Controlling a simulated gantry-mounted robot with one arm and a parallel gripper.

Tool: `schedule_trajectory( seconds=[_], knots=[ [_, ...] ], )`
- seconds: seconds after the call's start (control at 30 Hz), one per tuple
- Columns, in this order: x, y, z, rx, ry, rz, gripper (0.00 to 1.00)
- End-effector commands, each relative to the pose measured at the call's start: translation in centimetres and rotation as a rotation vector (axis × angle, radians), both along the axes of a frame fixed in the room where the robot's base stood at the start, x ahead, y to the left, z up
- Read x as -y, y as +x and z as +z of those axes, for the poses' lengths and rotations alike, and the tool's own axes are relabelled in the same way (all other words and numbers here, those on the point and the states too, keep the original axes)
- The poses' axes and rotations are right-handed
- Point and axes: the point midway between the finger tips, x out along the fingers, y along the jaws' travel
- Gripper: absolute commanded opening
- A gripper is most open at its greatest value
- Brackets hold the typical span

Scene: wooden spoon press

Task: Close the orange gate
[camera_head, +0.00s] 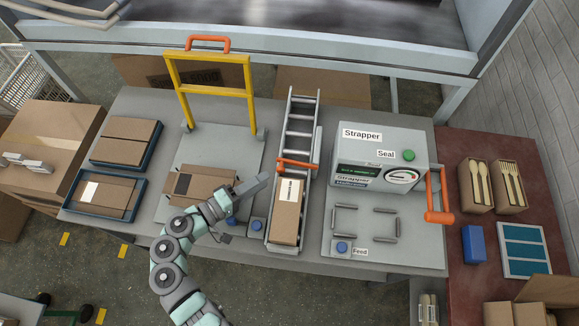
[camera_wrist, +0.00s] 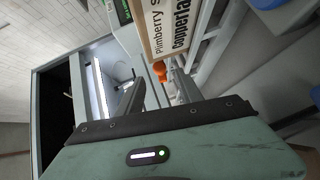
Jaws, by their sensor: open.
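The orange gate (camera_head: 295,164) is a bar across the grey roller track (camera_head: 302,120) at the middle of the table. A long cardboard box (camera_head: 287,212) with a white label lies in the track on the near side of the gate. In the wrist view, a small orange part (camera_wrist: 160,67) shows beyond my fingers, beside the labelled box (camera_wrist: 168,22). My gripper (camera_head: 266,179) is just left of the track, near the box's far end, apart from the gate. Its two fingers (camera_wrist: 158,92) are spread in the wrist view, with nothing seen between them.
A strapper machine (camera_head: 383,157) with an orange lever (camera_head: 438,195) stands right of the track. Left is a press with a yellow frame (camera_head: 212,90) and a flat carton (camera_head: 205,184). Blue trays (camera_head: 105,196) lie further left. Blue buttons (camera_head: 256,224) sit near my wrist.

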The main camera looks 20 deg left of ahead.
Motion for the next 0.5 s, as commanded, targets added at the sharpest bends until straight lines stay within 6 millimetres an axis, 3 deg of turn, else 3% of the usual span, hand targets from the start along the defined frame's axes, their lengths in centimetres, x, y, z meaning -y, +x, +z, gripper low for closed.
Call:
schedule_trajectory(
  seconds=[0.5],
  knots=[
    [4.6, 7.5, -1.0, -0.001, 0.000, -0.003, 0.43]
  ],
)
